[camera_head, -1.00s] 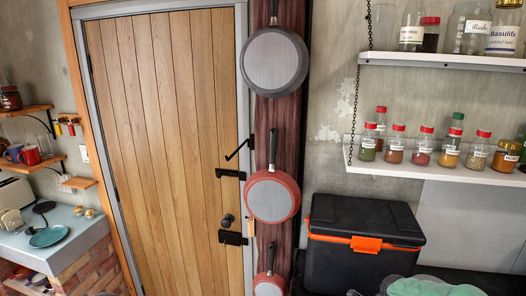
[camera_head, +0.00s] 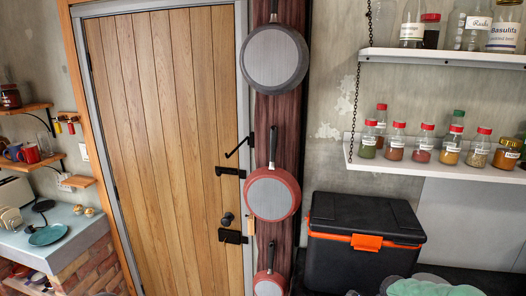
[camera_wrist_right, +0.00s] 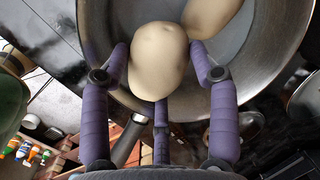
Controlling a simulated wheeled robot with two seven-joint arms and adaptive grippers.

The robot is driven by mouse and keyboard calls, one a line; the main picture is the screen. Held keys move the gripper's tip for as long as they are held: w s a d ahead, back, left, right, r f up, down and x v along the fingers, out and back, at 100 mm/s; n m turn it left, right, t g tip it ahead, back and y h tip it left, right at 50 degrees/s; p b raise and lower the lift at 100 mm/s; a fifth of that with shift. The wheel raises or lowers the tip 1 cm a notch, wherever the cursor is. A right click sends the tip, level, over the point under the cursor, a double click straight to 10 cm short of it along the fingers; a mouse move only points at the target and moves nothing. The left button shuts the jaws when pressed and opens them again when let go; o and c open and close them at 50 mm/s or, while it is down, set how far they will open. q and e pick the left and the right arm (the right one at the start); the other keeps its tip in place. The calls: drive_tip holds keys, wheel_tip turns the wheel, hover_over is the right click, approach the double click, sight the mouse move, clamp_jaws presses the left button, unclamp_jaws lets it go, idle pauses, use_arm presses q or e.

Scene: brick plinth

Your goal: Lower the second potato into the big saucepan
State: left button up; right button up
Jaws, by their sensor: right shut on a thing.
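A pale, smooth potato (camera_wrist_right: 157,48) is held between the purple padded fingers of my right gripper (camera_wrist_right: 159,68) in the right wrist view. The gripper is shut on it. Behind the potato is the big metal saucepan (camera_wrist_right: 276,75), with its shiny rim and grey inside. Another pale potato (camera_wrist_right: 208,14) shows inside the pan at the top, partly cut off by the frame edge. The held potato appears over the pan's opening; its height above the bottom cannot be told. My left gripper is in neither view.
The pan's dark handle (camera_wrist_right: 127,142) points down and left. A dark surface (camera_wrist_right: 40,28) lies left of the pan. The head view shows a wooden door (camera_head: 165,150), hanging pans (camera_head: 273,58), spice jars on a shelf (camera_head: 430,162) and a black box with an orange latch (camera_head: 362,225).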

drive_tip(key=shift+f, duration=0.15)
drive_tip(key=o, duration=1.3)
drive_tip(key=shift+c, duration=0.2)
